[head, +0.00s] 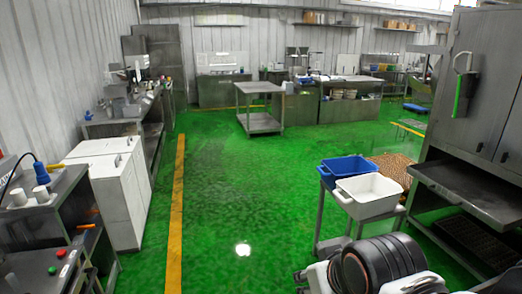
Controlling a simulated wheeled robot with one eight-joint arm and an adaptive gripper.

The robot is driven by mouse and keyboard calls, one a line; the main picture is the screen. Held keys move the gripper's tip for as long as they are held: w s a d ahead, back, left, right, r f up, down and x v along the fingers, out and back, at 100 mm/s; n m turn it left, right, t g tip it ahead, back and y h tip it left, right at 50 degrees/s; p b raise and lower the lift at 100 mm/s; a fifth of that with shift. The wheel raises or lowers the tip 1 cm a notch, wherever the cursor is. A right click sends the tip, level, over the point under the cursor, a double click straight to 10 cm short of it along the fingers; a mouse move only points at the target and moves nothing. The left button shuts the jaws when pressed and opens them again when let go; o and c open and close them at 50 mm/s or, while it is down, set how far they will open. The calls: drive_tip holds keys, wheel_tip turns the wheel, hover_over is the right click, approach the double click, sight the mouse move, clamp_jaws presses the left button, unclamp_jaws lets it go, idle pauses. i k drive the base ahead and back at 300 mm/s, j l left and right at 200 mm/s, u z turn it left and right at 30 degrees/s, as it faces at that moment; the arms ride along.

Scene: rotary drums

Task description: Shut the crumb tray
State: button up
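A tall steel machine (486,75) stands at the right edge, with cabinet doors above and an open front below. A flat dark tray (470,190) sticks out from it toward the aisle. I take this to be the crumb tray, but I cannot be sure. A lower dark rack or tray (478,240) with a gridded surface sits beneath it, near the floor. The right ends of both are cut off by the picture edge. My arm shows in part at the bottom right, apart from the tray in the picture. My gripper is not in view.
A steel cart (332,225) with a blue bin (347,168) and a white bin (367,196) stands left of the machine. White cabinets (118,205) and benches line the left wall. A steel table (260,88) stands farther back. The green floor (225,200) between is clear.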

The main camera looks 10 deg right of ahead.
sight(496, 201)
drive_tip(key=i+z, duration=0.65)
drive_tip(key=z, duration=0.15)
drive_tip(key=i+j+z, duration=0.2)
drive_tip(key=z, duration=0.2)
drive_tip(key=i+j+z, duration=0.1)
drive_tip(key=i+z, duration=0.3)
drive_tip(key=i+j+z, duration=0.15)
drive_tip(key=z, duration=0.25)
drive_tip(key=i+j+z, duration=0.3)
drive_tip(key=j, duration=0.35)
drive_tip(key=i+j+z, duration=0.15)
drive_tip(key=j, duration=0.2)
drive_tip(key=i+j+z, duration=0.2)
drive_tip(key=j, duration=0.2)
drive_tip(key=i+j+z, duration=0.15)
drive_tip(key=j, duration=0.2)
drive_tip(key=j+z, duration=0.15)
drive_tip(key=j, duration=0.25)
